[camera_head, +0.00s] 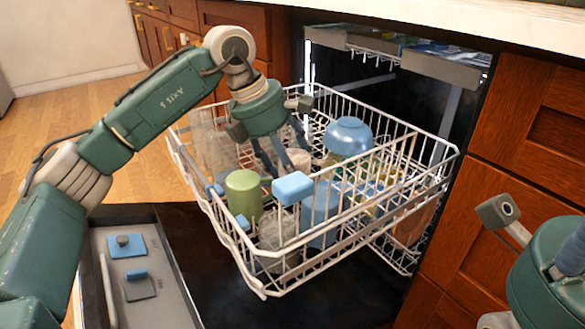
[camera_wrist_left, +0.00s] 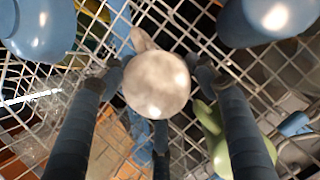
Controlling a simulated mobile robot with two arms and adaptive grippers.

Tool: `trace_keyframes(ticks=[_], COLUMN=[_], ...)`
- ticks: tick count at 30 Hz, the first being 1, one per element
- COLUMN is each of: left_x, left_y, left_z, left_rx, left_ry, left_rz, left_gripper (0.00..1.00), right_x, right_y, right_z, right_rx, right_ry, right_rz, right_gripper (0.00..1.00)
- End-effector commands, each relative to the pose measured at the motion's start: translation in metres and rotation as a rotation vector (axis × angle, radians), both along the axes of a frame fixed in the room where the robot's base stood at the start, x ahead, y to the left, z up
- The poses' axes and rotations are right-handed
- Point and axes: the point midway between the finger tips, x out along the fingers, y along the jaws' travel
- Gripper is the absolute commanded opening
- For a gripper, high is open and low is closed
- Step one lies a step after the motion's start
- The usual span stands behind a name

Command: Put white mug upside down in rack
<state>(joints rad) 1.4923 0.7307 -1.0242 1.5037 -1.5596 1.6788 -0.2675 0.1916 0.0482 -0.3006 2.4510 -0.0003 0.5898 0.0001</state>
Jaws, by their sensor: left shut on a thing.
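The white mug (camera_head: 299,158) is inside the dish rack (camera_head: 262,291), among the tines near its middle. In the left wrist view the mug (camera_wrist_left: 157,85) shows a closed, rounded base facing the camera, so it looks upside down, with its handle at the upper left. My left gripper (camera_head: 287,166) reaches down into the rack from above, and its dark fingers are shut on the mug. Whether the mug touches the rack floor is hidden. My right gripper (camera_head: 545,275) is only partly in view at the lower right edge, with its fingertips out of frame.
A green cup (camera_head: 243,194) stands left of the mug, and a blue bowl (camera_head: 348,136) sits behind right. Blue items (camera_head: 320,208) and clear glassware (camera_head: 277,238) fill the front. The open dishwasher door (camera_head: 330,303) lies below; wooden cabinets (camera_head: 535,150) stand right.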

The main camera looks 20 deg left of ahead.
Motion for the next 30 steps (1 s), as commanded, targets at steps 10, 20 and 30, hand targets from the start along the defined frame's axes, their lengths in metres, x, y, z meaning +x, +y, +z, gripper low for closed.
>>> trace_keyframes(ticks=[10,20,30], left_x=[0.0,0.0,-0.003], left_y=[0.0,0.0,0.006], left_z=[-0.007,-0.008,0.011], left_rx=[-0.001,-0.001,-0.001], left_ry=[-0.002,-0.001,-0.003], left_rz=[0.0,0.0,0.001], left_gripper=[0.32,0.81,0.81], right_x=[-0.001,-0.002,-0.003], right_y=[0.0,0.0,-0.001], right_z=[0.0,0.001,0.002], right_rx=[0.0,0.0,0.0], right_ry=[-0.005,-0.008,-0.012], right_rz=[-0.001,0.0,-0.001], right_gripper=[0.37,0.37,0.37])
